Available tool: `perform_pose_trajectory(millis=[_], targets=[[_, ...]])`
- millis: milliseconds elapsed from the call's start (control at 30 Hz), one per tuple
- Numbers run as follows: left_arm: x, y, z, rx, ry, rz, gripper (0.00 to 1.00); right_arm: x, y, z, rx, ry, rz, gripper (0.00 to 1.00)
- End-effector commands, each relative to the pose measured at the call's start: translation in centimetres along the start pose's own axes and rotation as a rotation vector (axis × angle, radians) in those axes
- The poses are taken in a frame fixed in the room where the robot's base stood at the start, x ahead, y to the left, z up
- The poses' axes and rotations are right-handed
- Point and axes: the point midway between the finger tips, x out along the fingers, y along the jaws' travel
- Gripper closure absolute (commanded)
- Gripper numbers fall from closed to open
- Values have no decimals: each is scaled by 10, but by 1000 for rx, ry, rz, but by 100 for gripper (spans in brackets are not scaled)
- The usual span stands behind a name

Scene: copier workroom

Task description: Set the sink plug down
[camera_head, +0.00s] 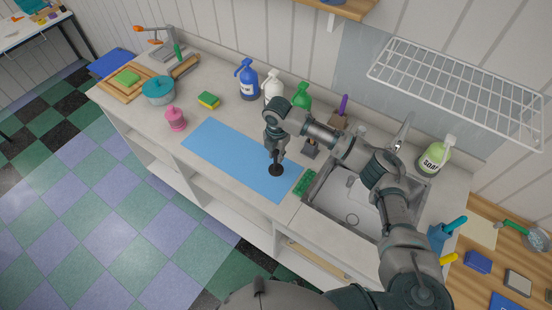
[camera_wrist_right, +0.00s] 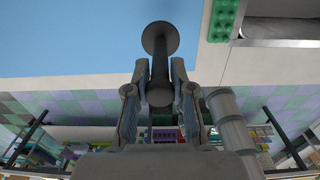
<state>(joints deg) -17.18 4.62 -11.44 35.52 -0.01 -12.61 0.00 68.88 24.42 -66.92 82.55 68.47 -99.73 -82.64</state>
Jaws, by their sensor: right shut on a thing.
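The sink plug (camera_head: 276,170) is black, with a round disc and a stem. My right gripper (camera_head: 277,155) is shut on its stem, with the disc at the lower end, over the right part of the blue mat (camera_head: 222,152). In the right wrist view the plug (camera_wrist_right: 160,42) stands between the two fingers (camera_wrist_right: 160,88). Its disc is in front of the blue mat near the mat's edge; whether it touches the mat I cannot tell. My left gripper is not in view.
Several bottles, including a blue one (camera_head: 247,80), stand behind. A pink container (camera_head: 175,119) stands left of the mat. The mat's left part is bare.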

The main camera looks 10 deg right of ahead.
Motion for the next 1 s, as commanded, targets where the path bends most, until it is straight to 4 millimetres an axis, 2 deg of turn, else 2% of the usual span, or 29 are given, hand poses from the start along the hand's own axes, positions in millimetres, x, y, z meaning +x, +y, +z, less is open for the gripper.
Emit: perform_pose_trajectory(millis=[67, 300, 600, 633, 700, 1000], targets=[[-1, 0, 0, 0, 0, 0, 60, 3, 1, 1, -1, 0, -2, 100], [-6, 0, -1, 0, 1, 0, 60, 34, 0, 1, -1, 1, -3, 100], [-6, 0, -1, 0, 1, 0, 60, 37, 0, 1, -1, 1, -1, 100], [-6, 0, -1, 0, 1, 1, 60, 37, 0, 1, -1, 0, -1, 70], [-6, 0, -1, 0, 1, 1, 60, 37, 0, 1, -1, 0, -1, 52], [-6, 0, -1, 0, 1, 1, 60, 36, 0, 1, 0, 0, -1, 52]])
